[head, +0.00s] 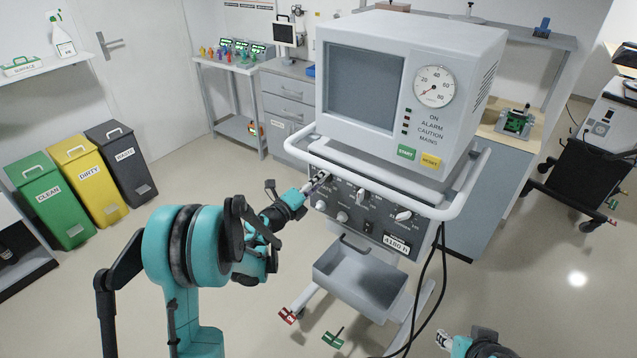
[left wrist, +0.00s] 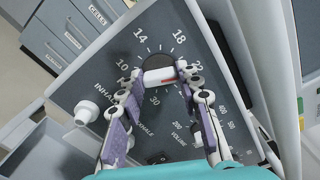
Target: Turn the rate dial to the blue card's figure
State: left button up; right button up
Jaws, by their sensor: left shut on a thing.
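The ventilator (head: 395,130) stands on a wheeled frame with a slanted dark control panel (head: 352,229). In the left wrist view the rate dial (left wrist: 160,77) is a white bar knob with a red mark, ringed by figures such as 10, 14, 18, 22 and 30. My left gripper (head: 318,183) is at the panel's upper left; the left wrist view shows its fingers (left wrist: 160,78) shut on the knob's two ends. They partly hide the figures. I cannot make out a blue card.
A white rail (head: 375,197) runs around the ventilator above the panel. Other knobs (head: 403,215) sit nearby on the panel. A grey tray (head: 352,275) hangs below it, and dark cables (head: 437,270) hang at the right. Green, yellow and grey bins (head: 95,190) stand left.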

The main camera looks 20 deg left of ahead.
pick_arm(q)
jog(key=shift+m, duration=0.4)
jog(key=o, duration=1.2)
jog(key=shift+c, duration=0.2)
jog(key=v, duration=1.2)
